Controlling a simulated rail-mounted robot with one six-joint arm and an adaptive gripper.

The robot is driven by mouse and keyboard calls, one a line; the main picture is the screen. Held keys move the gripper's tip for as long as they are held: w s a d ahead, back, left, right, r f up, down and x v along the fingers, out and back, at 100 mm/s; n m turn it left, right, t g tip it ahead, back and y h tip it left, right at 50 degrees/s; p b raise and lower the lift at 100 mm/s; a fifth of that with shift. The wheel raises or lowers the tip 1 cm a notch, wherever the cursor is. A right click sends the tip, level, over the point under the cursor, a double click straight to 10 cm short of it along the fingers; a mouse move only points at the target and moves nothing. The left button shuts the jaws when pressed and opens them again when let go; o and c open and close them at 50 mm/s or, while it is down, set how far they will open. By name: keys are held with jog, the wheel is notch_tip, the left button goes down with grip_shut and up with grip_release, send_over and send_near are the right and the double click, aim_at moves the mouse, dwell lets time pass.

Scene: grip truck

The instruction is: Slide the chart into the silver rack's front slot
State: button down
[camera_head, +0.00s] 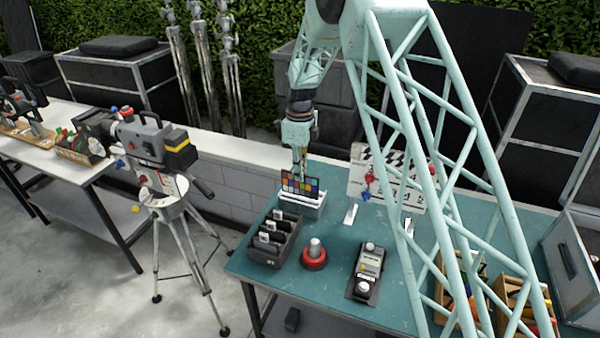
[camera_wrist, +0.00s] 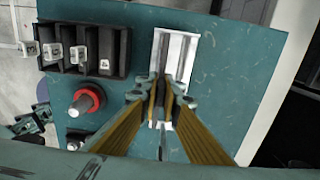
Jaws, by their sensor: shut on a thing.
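The chart (camera_head: 300,186) is a dark card with rows of coloured patches. It stands upright at the top of the silver rack (camera_head: 302,208), its lower edge meeting the rack's top in the head view. My gripper (camera_head: 299,172) is above the rack, pointing down and shut on the chart's upper part. In the wrist view the fingers (camera_wrist: 163,92) close over the pale rack (camera_wrist: 187,62), and the chart shows only as a thin dark edge. I cannot tell how deep the chart sits or exactly which slot it is in.
A black holder (camera_head: 272,238) with several compartments stands left of the rack. A red-based knob (camera_head: 314,256) and a grey meter device (camera_head: 368,268) are in front. A clapperboard (camera_head: 385,178) stands to the right. Some teal table (camera_head: 330,220) is bare between them.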

aim_at(300, 188)
jog(key=shift+f, duration=0.35)
jog(key=shift+f+b, duration=1.95)
jog(key=shift+f, duration=1.4)
dwell(2.7)
jog(key=c, duration=2.8)
grip_release()
jog(key=shift+r, duration=0.1)
jog(key=shift+r, duration=5.95)
